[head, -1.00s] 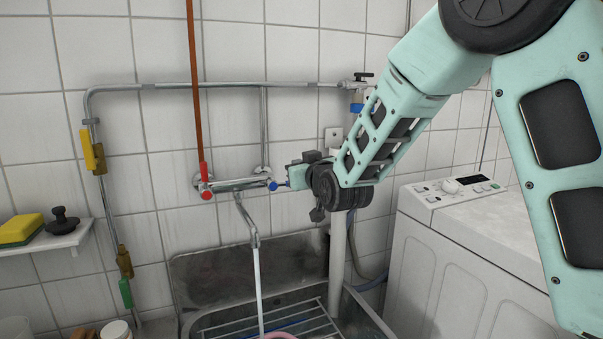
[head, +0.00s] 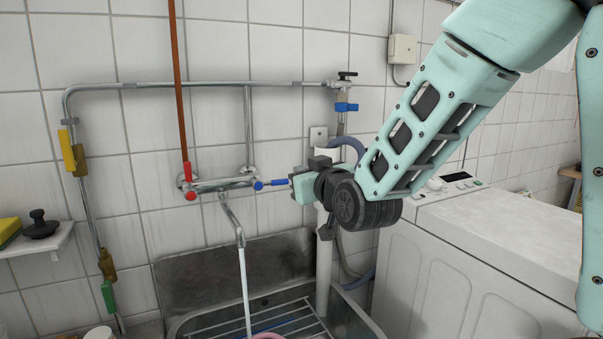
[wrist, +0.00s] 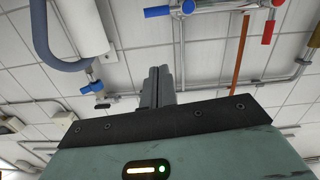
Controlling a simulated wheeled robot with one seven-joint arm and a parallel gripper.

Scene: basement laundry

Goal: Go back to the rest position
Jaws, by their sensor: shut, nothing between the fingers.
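My gripper (head: 299,187) is in the middle of the head view, just right of the blue-handled end of the wall tap (head: 222,184). The wrist view shows its two grey fingers (wrist: 160,72) together, with nothing between them. The blue tap handle (head: 268,184) points at the gripper in the head view. In the wrist view the blue handle (wrist: 158,11) lies beyond the fingertips, with a visible gap. My forearm slopes down from the upper right in the head view.
A metal sink (head: 215,262) with a wire rack lies below the tap. A white washing machine (head: 455,255) stands at right, under my arm. Pipes run along the tiled wall; a blue valve (head: 346,107) sits above the gripper. A small shelf (head: 38,240) is at left.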

